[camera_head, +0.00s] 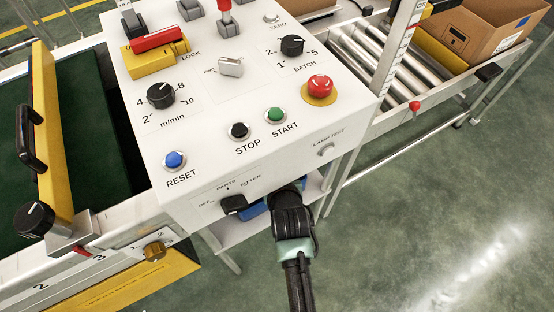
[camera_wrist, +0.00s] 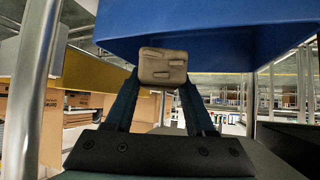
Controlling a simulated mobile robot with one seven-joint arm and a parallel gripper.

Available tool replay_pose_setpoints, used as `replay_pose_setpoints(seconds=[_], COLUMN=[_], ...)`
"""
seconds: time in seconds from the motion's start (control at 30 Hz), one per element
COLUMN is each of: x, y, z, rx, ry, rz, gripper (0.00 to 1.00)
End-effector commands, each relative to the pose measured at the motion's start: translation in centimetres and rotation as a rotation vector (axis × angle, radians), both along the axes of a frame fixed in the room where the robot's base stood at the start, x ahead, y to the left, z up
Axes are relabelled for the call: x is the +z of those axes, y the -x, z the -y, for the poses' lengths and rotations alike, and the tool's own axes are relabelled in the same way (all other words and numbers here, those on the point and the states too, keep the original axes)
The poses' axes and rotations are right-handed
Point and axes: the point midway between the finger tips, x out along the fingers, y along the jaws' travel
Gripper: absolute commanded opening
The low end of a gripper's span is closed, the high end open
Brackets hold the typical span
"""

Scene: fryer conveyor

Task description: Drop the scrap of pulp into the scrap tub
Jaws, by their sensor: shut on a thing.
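The scrap of pulp (camera_wrist: 163,68) is a small beige-brown block with raised marks on its face. My gripper (camera_wrist: 163,78) is shut on it, one dark finger on each side. A blue tub (camera_wrist: 215,25) fills the top of the wrist view, just beyond and above the scrap in the picture; whether they touch cannot be told. In the head view a strip of the blue tub (camera_head: 256,209) shows under the white control box, on a low shelf. My wrist is beside it there, and the fingertips and scrap are hidden under the box.
The white control box (camera_head: 222,160) with knobs and buttons overhangs the shelf (camera_head: 232,234). A black selector knob (camera_head: 233,204) sticks out left of my wrist. A metal post (camera_wrist: 44,80) stands at left in the wrist view. The green floor at right is clear.

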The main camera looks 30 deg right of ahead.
Motion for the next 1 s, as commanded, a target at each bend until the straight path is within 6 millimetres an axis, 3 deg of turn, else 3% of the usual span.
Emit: replay_pose_setpoints(seconds=[0.07,0.53,0.57,0.6,0.73,1.0], x=[-0.23,-1.08,-1.08,-0.99,-0.98,-0.89], y=[-0.72,-0.47,-0.47,-0.47,-0.47,-0.47], z=[0.31,0.22,0.22,0.22,0.22,0.22], rx=[-0.001,0.000,0.000,0.000,0.000,0.000], ry=[-0.001,0.000,0.000,0.000,0.000,0.000], rz=[0.001,-0.001,-0.001,-0.001,-0.001,0.000], gripper=[0.00,0.00,0.57,0.64,0.85,0.85])
